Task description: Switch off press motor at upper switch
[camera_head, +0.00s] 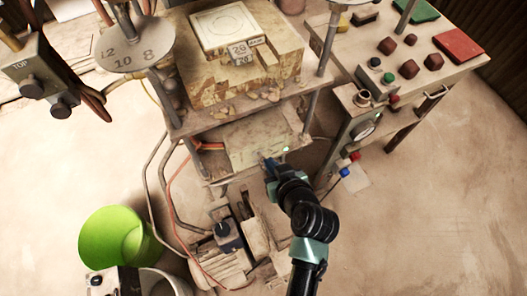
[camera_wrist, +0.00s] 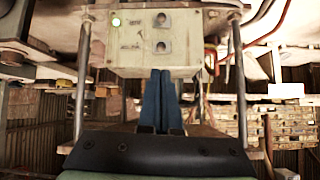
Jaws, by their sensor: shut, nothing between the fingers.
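A pale control box (camera_wrist: 135,50) fills the top middle of the wrist view, with a lit green lamp (camera_wrist: 116,22). It has two small dark switches, one higher in the picture (camera_wrist: 163,20) and one lower (camera_wrist: 161,47). My gripper (camera_wrist: 160,72) is shut and empty, its blue fingers pointing at the box just below the lower switch in the picture. I cannot tell whether the fingertips touch it. In the head view the box (camera_head: 248,146) sits under the press shelf, and my gripper (camera_head: 268,163) is at its front edge. The switches are not clear there.
Metal posts (camera_wrist: 238,85) stand on both sides of the box. A control table (camera_head: 450,60) with several buttons stands right. A green bucket (camera_head: 110,238) and cables lie left. Floor at right is clear.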

